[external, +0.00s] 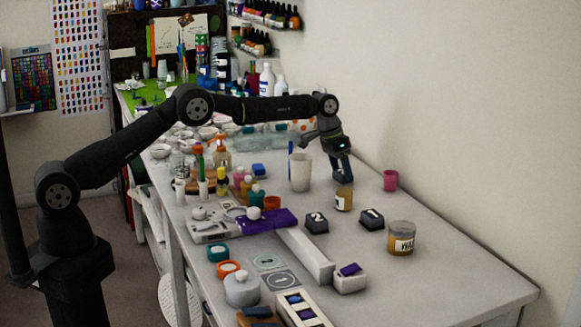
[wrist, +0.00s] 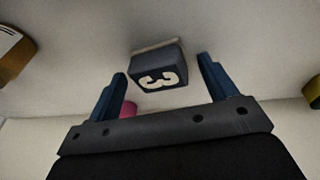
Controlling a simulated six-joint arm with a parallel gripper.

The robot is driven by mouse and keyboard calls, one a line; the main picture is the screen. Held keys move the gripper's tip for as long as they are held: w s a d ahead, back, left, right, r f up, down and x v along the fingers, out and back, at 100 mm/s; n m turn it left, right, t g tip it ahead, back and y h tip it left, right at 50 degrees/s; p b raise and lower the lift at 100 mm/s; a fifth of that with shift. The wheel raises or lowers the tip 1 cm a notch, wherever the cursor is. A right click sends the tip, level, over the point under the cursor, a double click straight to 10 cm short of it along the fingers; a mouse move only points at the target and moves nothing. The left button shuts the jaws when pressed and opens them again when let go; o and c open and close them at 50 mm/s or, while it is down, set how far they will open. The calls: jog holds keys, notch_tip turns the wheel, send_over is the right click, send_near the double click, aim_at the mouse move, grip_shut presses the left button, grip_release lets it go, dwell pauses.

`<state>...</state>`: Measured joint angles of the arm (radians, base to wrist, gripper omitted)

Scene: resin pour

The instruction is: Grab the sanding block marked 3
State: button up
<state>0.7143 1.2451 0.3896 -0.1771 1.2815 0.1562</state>
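The sanding block marked 3 (wrist: 157,70) is dark grey with a pale number and a light base layer. In the wrist view it lies on the table, beyond and between the two blue fingers of my gripper (wrist: 161,66). The fingers are apart, with a clear gap on each side of the block. In the external view my gripper (external: 343,176) points down behind the small amber jar, and I cannot make out block 3 there. Two similar dark blocks, marked 2 (external: 317,223) and marked 1 (external: 371,219), sit nearer the front.
The amber jar (external: 344,199) stands close in front of my gripper. A white cup (external: 300,173) is to its left and a pink cup (external: 390,180) to its right. A wax jar (external: 401,239) stands at the right. The front right of the table is clear.

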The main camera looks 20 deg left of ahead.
jog(key=c, duration=0.8)
jog(key=shift+c, duration=0.2)
